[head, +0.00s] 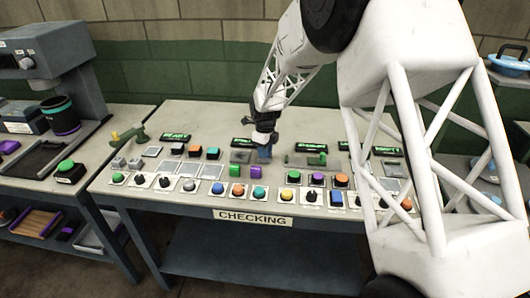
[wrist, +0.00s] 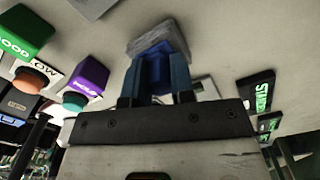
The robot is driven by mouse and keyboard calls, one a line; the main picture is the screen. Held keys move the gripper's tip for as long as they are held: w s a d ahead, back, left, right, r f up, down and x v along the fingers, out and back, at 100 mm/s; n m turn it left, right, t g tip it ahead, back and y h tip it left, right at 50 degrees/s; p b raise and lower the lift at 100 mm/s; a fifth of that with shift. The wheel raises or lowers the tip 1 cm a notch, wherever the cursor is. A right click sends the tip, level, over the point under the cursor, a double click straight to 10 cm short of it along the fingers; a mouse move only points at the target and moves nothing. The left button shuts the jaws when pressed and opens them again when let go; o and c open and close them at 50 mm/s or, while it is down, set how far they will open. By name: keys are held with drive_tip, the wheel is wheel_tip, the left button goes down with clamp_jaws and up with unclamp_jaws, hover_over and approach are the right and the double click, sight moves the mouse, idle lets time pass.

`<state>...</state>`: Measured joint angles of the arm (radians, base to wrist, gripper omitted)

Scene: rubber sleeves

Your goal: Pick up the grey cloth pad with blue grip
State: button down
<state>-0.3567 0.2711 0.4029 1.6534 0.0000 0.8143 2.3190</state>
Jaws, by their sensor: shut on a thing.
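The grey cloth pad (wrist: 155,32) shows in the wrist view just beyond my fingertips, with its blue grip (wrist: 155,66) between my fingers. My gripper (wrist: 154,82) is shut on the blue grip. In the head view my gripper (head: 264,147) points down over the middle of the checking table, with a bit of blue (head: 264,155) under it. The grey of the pad is hard to make out there. I cannot tell whether the pad touches the table top.
The checking table (head: 120,178) has rows of coloured buttons and knobs along its front. Near my gripper stand a green block (head: 234,170) and a purple block (head: 254,172). A machine (head: 50,60) stands on the left bench.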

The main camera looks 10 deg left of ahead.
drive_tip(key=shift+r, duration=0.45)
wheel_tip(320, 180, up, 2)
drive_tip(key=shift+r, duration=0.1)
drive_tip(key=s+d, duration=0.1)
drive_tip(key=s, duration=0.4)
drive_tip(key=s+d, duration=0.2)
drive_tip(key=s, duration=0.3)
drive_tip(key=s+d+r, duration=0.1)
drive_tip(key=s+d, duration=0.1)
drive_tip(key=s, duration=0.3)
drive_tip(key=shift+d+r, duration=0.1)
drive_tip(key=shift+d, duration=0.15)
drive_tip(key=c, duration=1.6)
unclamp_jaws()
drive_tip(key=shift+c, duration=1)
drive_tip(key=w+a+r, duration=0.4)
drive_tip(key=w+a, duration=0.7)
drive_tip(key=w, duration=0.4)
drive_tip(key=shift+a+r, duration=0.15)
drive_tip(key=shift+a, duration=0.25)
